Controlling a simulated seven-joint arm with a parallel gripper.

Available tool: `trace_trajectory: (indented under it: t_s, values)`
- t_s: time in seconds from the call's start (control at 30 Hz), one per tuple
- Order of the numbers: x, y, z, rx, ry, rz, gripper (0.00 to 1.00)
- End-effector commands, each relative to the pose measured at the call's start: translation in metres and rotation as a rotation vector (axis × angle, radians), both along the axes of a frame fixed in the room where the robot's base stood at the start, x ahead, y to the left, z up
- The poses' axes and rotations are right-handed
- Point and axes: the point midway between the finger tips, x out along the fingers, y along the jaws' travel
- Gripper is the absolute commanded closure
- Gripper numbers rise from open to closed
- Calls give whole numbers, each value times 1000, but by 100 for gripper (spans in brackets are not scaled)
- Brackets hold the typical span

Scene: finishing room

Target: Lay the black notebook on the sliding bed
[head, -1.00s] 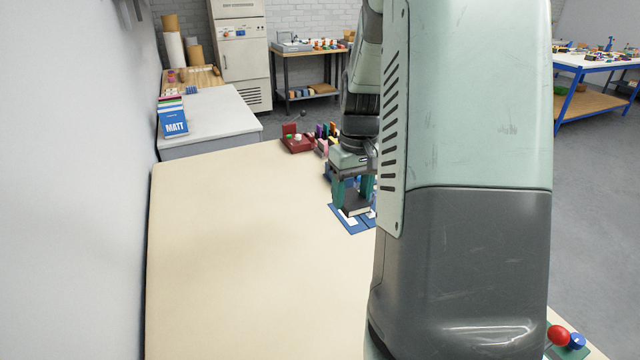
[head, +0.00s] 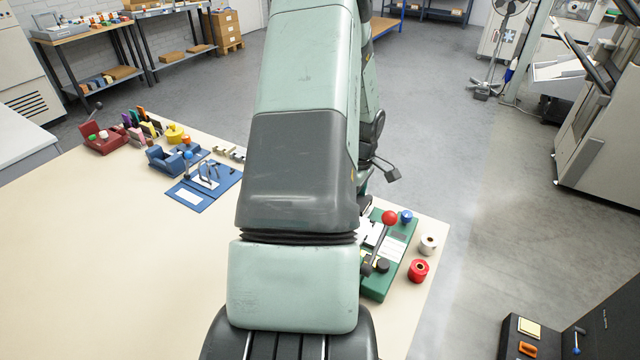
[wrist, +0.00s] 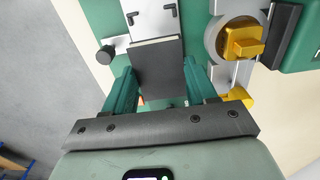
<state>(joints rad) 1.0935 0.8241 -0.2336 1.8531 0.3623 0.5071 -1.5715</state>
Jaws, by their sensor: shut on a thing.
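In the wrist view my gripper (wrist: 160,70) is shut on the black notebook (wrist: 158,80), with one teal finger on each side. The notebook's pale page edge shows along its far end. Beyond it lies a light grey plate with two black corner brackets, which looks like the sliding bed (wrist: 152,12), on a green machine (wrist: 199,10). The notebook overlaps the plate's near part in this view; I cannot tell whether they touch. In the head view the green machine (head: 397,252) stands at the table's right edge. My arm hides the gripper and the notebook there.
A yellow block on a round grey mount (wrist: 240,42) is right of the notebook; a black knob (wrist: 105,55) is left. A red-knobbed lever (head: 389,218) rises from the machine. Red (head: 418,271) and white (head: 428,244) rolls stand beside it. A blue fixture (head: 205,185) sits farther left.

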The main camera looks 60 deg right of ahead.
Motion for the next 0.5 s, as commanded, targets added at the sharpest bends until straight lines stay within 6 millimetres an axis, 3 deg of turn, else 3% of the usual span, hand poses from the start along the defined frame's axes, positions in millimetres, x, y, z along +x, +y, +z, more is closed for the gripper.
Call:
trace_trajectory:
  t_s: [0.13,0.5]
  values:
    - [-11,-4,-6,-2,3,2,70]
    - [-10,-3,-41,0,2,3,70]
